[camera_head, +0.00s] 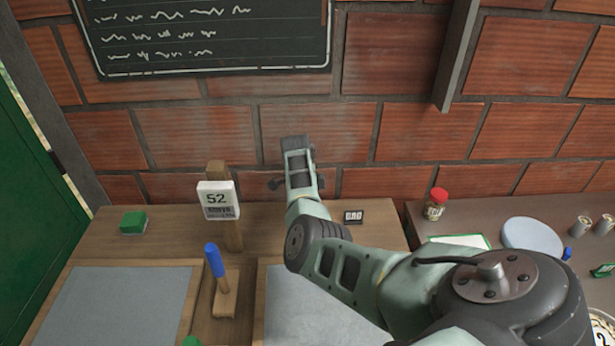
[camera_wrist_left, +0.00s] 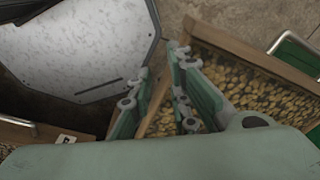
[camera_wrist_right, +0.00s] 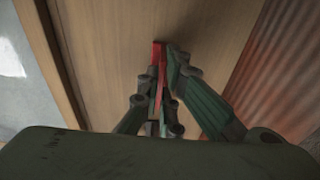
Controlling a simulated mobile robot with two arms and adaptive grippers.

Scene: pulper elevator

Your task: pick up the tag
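A white tag marked 52 (camera_head: 219,200) hangs on the wooden post (camera_head: 217,170) at the back of the table in the head view. My right arm crosses that view, and its fingers are mostly hidden behind its own links. In the right wrist view, a narrow red piece (camera_wrist_right: 158,62) stands between the fingers of my right gripper (camera_wrist_right: 166,52), close against the right-hand finger. I cannot tell whether it is gripped or what it is. My left gripper (camera_wrist_left: 158,62) is open and empty in the left wrist view, above a wooden tray of beans (camera_wrist_left: 235,75).
A blue-handled tool (camera_head: 218,275) stands between two grey pads. A red-lidded jar (camera_head: 436,204) and a pale round disc (camera_head: 532,237) are on the right-hand table.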

